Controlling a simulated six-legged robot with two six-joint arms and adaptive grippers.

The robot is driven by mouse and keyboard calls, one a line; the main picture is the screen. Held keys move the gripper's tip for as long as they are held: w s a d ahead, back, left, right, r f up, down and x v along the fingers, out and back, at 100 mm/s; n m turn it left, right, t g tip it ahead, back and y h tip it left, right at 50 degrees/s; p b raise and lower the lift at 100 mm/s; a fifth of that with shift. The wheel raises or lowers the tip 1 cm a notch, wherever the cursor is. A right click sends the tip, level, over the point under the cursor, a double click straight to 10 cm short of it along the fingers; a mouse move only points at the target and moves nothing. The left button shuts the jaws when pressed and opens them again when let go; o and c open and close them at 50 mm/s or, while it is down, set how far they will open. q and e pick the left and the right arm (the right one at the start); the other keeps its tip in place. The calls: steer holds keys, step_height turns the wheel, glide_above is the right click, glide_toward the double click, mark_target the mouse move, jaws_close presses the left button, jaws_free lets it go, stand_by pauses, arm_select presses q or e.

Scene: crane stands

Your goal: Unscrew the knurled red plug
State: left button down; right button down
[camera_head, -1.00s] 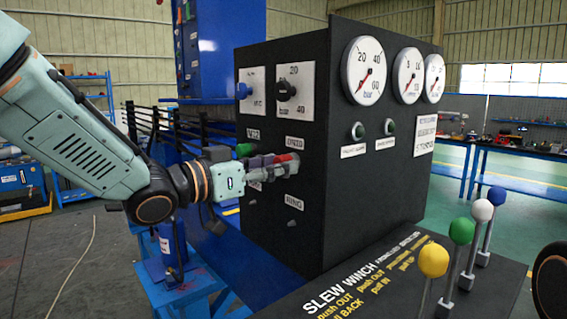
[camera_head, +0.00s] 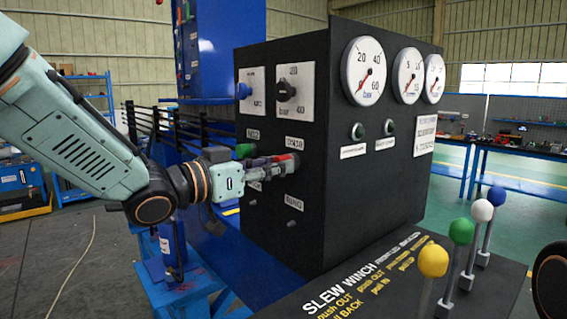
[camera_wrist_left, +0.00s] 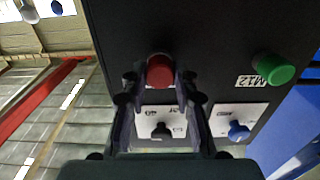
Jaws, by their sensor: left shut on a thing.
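The knurled red plug (camera_wrist_left: 160,71) sits on the side face of the black control box (camera_head: 345,215), below the dial plates. My left gripper (camera_wrist_left: 158,82) is shut on it, with one finger on each side of the plug in the left wrist view. In the head view the left gripper (camera_head: 284,163) reaches the box from the left, and only a little red of the plug (camera_head: 287,157) shows past the fingers. My right gripper is not in view.
A green plug (camera_wrist_left: 274,69) sits beside the red one on the same face. A black knob (camera_head: 285,91) and a blue knob (camera_head: 243,91) are above. Ball-topped levers, one yellow (camera_head: 433,260), stand at the front right on the winch panel.

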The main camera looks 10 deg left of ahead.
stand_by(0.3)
arm_select(q)
steer(key=n+p, duration=0.5)
steer(key=p, duration=0.2)
stand_by(0.3)
steer(key=shift+n+p, duration=1.2)
steer(key=shift+n, duration=1.5)
